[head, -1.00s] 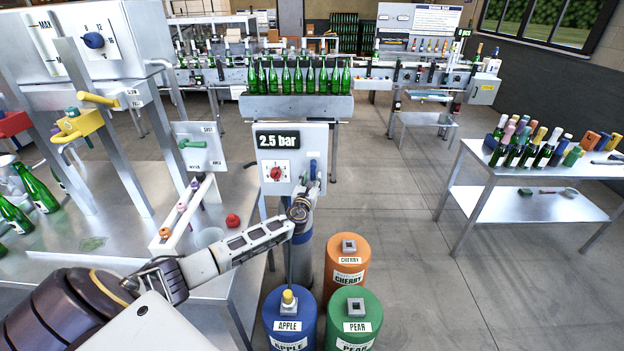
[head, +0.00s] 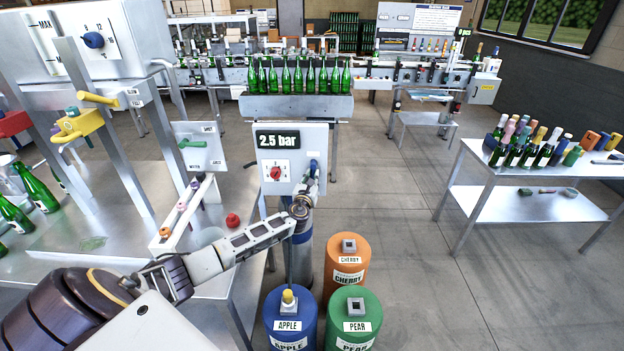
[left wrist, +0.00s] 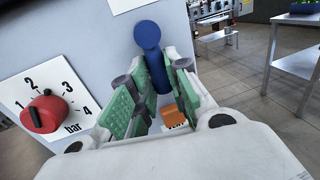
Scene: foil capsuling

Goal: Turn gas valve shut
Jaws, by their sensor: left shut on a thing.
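The blue gas valve lever (head: 313,169) stands upright on the right part of the grey control panel (head: 263,179). In the left wrist view the lever (left wrist: 147,40) rises between the green-padded fingers, round end up. My left gripper (head: 309,186) is at the lever and shut on it; the lever's lower part is partly hidden by the fingers. The panel's display (head: 278,140) reads 2.5 bar. A red knob (left wrist: 45,113) with a bar scale is left of the lever. My right gripper is not in view.
Blue apple (head: 290,325), green pear (head: 353,318) and orange cherry (head: 346,262) drums stand below the panel. A steel table (head: 120,245) with bottles is at left. Another table (head: 500,185) holds foil-topped bottles at right. The floor between is clear.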

